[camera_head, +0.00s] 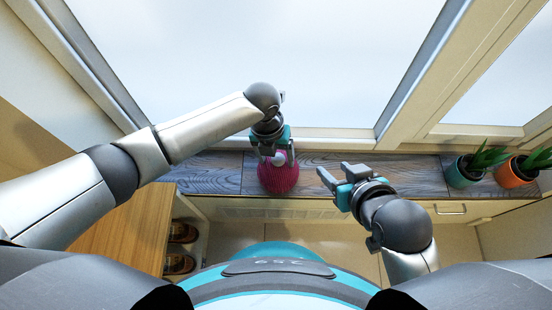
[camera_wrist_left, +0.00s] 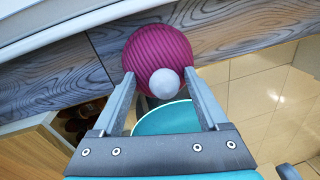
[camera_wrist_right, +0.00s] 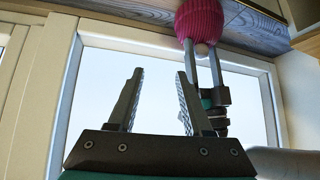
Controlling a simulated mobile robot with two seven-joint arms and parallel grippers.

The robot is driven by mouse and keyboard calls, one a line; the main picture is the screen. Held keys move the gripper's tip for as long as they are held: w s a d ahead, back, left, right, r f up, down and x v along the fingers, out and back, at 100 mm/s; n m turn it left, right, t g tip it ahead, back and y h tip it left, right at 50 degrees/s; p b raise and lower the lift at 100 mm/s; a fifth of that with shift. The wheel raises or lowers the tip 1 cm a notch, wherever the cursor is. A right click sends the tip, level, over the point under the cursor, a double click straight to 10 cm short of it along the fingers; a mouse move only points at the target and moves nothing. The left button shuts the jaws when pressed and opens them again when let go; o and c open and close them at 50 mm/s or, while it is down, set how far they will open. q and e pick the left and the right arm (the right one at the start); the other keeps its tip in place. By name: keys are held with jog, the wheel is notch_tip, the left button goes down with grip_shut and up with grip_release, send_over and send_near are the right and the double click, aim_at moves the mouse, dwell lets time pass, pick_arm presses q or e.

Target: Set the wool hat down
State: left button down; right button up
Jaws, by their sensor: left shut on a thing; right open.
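The wool hat (camera_head: 278,178) is a magenta ribbed knit with a pale grey pom-pom. It is at the wooden window-sill shelf (camera_head: 215,172), near the middle of the head view. My left gripper (camera_head: 281,160) is shut on the hat, its fingers around the pom-pom end. In the left wrist view the hat (camera_wrist_left: 158,58) shows beyond the fingertips (camera_wrist_left: 160,80), over the shelf's edge. Whether it touches the shelf is unclear. My right gripper (camera_head: 331,180) is open and empty, right of the hat. The hat also shows at the top of the right wrist view (camera_wrist_right: 199,22).
Two potted plants, one in a teal pot (camera_head: 463,172) and one in an orange pot (camera_head: 513,173), stand on the shelf's right end. A wooden cabinet top (camera_head: 125,225) is at the left, with shoes (camera_head: 181,232) in cubbies beside it. The shelf left of the hat is clear.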

pick_arm(q)
jog(key=shift+w+f+b, duration=0.1)
jog(key=shift+f+b, duration=0.4)
jog(key=shift+f, duration=0.25)
jog(key=shift+w+f, duration=0.1)
pick_arm(e)
jog(key=shift+w+a+r+t+y, duration=0.1)
jog(key=shift+w+a+t+y, duration=0.2)
jog(key=shift+a+t, duration=0.25)
jog(key=shift+w+a+r+t+y, duration=0.1)
jog(key=shift+w+a+t+y, duration=0.2)
jog(key=shift+a+t, duration=0.25)
jog(key=shift+w+a+r+t+y, duration=0.1)
jog(key=shift+w+a+t+y, duration=0.25)
jog(key=shift+a, duration=0.35)
pick_arm(q)
grip_release()
pick_arm(e)
jog(key=shift+d, duration=0.1)
